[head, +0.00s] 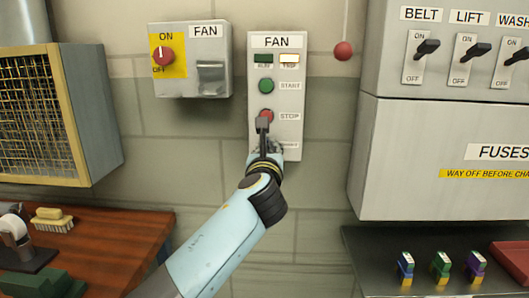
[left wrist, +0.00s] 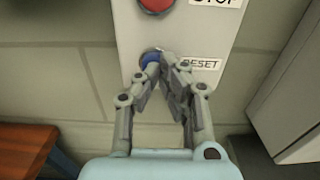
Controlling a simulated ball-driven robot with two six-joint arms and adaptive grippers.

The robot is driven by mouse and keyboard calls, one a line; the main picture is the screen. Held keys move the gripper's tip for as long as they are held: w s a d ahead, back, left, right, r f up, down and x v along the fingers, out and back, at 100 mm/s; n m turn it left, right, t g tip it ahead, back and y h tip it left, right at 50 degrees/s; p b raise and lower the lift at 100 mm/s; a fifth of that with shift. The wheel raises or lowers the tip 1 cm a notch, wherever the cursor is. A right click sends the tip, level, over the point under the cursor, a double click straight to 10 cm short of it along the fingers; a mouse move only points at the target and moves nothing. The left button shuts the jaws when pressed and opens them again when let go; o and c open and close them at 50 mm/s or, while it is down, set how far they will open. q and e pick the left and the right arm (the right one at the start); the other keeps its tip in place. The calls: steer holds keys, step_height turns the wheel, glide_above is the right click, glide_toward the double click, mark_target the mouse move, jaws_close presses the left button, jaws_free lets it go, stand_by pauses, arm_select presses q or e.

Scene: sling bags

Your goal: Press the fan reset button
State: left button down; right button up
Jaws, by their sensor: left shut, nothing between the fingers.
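The white FAN panel (head: 292,140) hangs on the wall, with a green START button (head: 266,86) above a red STOP button (head: 266,115). The blue RESET button (left wrist: 151,58) shows in the left wrist view, left of its RESET label (left wrist: 201,64). In the head view my gripper and arm hide it. My left gripper (head: 263,124) is shut and empty in front of the lower panel. In the left wrist view its fingertips (left wrist: 166,60) overlap the button's right side; I cannot tell whether they touch it. My right gripper is out of view.
The right panel lamp (head: 289,58) is lit; the left lamp (head: 263,58) is dark. A FAN switch box (head: 213,60) with a red knob hangs left. A red ball (head: 343,50) hangs on a cord. A grey fuse cabinet (head: 430,150) juts out right.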

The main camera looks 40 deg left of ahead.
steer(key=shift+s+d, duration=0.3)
